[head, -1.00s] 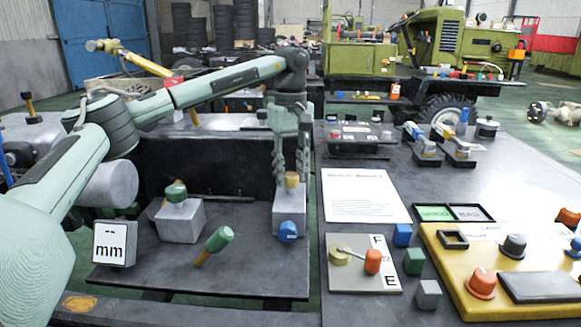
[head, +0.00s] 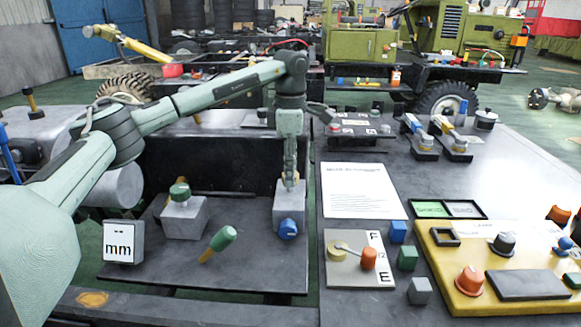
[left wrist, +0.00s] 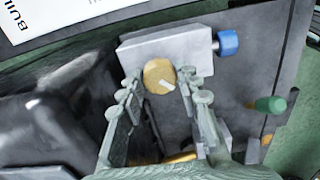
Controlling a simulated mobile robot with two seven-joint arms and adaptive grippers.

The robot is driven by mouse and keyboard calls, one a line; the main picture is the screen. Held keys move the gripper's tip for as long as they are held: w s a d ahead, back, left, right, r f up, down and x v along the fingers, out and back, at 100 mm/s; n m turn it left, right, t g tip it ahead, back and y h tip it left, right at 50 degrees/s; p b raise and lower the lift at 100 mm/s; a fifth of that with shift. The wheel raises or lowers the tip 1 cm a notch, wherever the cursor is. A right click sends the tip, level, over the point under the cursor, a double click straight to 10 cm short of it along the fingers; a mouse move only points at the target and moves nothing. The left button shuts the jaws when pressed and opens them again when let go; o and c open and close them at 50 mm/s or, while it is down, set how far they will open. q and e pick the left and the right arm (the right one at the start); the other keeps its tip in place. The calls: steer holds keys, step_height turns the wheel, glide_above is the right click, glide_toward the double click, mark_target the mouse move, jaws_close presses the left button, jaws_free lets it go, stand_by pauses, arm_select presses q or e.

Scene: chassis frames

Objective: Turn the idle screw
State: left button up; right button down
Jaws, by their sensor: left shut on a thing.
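The brass screw (left wrist: 159,76), a round head with a pale slot mark, sits on a grey block (head: 289,213) with a blue knob (head: 288,229) on its side. I take it for the idle screw. The block also shows in the left wrist view (left wrist: 150,49). My left gripper (head: 290,183) points down over the block, with its fingers drawn together on the screw head. In the left wrist view its fingertips (left wrist: 161,80) lie on either side of the brass head. In the head view the fingers mostly hide the screw. My right gripper is not seen.
Left of the block stand a grey block with a green knob (head: 180,190), a green-handled lever (head: 222,238) and an "mm" box (head: 123,241). To the right are a white sheet (head: 362,190), a gauge plate (head: 345,273) and a yellow panel (head: 440,265).

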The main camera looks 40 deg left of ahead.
arm_select(q)
steer(key=n, duration=1.1)
steer(key=shift+n, duration=0.4)
steer(key=n, duration=1.1)
steer(key=shift+n, duration=0.3)
steer(key=o, duration=1.2)
steer(key=shift+c, duration=0.2)
step_height(320, 180, up, 12)
